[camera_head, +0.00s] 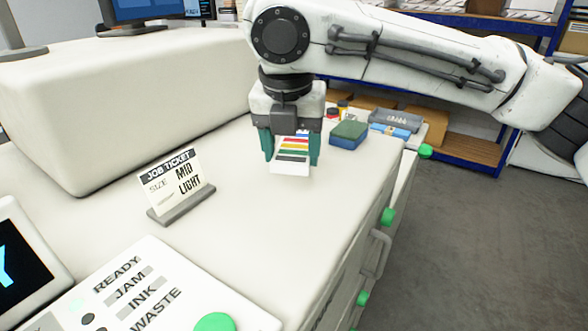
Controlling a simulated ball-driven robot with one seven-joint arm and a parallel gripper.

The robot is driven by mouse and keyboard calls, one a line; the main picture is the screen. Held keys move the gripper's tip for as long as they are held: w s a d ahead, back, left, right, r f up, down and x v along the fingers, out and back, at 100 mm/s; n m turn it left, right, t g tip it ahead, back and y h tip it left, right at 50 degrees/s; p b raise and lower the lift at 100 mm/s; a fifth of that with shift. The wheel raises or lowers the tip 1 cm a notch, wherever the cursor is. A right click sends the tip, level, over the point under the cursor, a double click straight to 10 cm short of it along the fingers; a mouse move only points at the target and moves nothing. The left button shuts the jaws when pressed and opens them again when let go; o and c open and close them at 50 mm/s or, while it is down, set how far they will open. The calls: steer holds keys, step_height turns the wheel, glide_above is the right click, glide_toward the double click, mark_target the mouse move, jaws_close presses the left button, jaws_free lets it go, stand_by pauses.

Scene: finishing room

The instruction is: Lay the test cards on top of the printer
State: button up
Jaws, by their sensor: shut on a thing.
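A test card (291,163) with coloured stripes is held in my gripper (291,147). The gripper points down with its two dark green fingers on either side of the card. The card is above or at the white top of the printer (265,225); I cannot tell whether it touches the surface. I cannot tell if it is one card or a stack.
A green and blue block (348,134) lies right behind the gripper, near small jars and a tray with a blue roll (390,130). A raised white housing (130,100) stands at left. A panel (150,290) with READY, JAM, INK, WASTE is in front. The middle of the top is clear.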

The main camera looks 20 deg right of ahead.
mark_target(294, 186)
steer(key=shift+w+d+f, duration=0.25)
steer(key=shift+w+f, duration=0.1)
steer(key=shift+f, duration=0.15)
steer(key=shift+w+d+f, duration=0.2)
steer(key=shift+w+f, duration=0.1)
steer(key=shift+f, duration=0.15)
steer(key=shift+x, duration=1.75)
steer(key=shift+s+f, duration=0.15)
steer(key=o, duration=1.1)
steer(key=shift+o, duration=0.2)
steer(key=v, duration=1.2)
steer(key=shift+a, duration=0.1)
